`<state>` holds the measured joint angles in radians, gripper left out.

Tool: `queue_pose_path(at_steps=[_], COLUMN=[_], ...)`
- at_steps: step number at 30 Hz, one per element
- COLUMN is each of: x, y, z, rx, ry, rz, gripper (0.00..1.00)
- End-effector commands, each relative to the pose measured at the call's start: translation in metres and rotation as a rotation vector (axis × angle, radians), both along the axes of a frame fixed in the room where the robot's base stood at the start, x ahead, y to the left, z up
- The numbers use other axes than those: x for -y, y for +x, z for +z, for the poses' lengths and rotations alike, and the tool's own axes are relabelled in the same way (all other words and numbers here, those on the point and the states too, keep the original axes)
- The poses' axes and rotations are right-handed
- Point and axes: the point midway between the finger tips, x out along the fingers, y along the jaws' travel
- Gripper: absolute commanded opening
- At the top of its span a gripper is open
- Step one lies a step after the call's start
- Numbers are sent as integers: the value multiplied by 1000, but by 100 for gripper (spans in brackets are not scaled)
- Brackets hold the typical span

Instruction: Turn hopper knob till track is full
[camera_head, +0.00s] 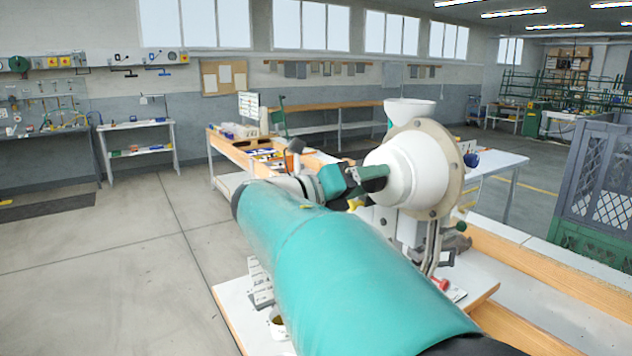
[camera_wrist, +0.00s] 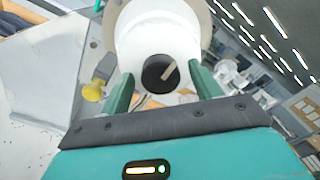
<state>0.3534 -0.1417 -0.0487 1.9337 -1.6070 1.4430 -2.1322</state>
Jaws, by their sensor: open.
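The white hopper drum (camera_head: 408,170) has a funnel on top and a round beige flange on its right side. Its black knob (camera_wrist: 159,74) with a pale stripe faces me in the wrist view. The stripe is tilted. My gripper (camera_wrist: 161,80) is open, with one green finger on each side of the knob. I cannot tell if the fingers touch it.
A yellow knob (camera_wrist: 93,91) sits left of my gripper in the wrist view. A red-handled part (camera_head: 440,283) and a blue ball (camera_head: 471,159) are near the press. A wooden-edged bench (camera_head: 225,152) stands behind.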

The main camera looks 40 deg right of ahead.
Motion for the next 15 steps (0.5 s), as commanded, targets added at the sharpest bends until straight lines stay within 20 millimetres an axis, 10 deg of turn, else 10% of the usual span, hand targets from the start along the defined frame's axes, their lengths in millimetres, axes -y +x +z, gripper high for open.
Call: queue_pose_path(at_steps=[7,15], x=[0,0], y=[0,0], z=[0,0], rx=[0,13], ry=[0,-3], rz=[0,0], gripper=[20,18])
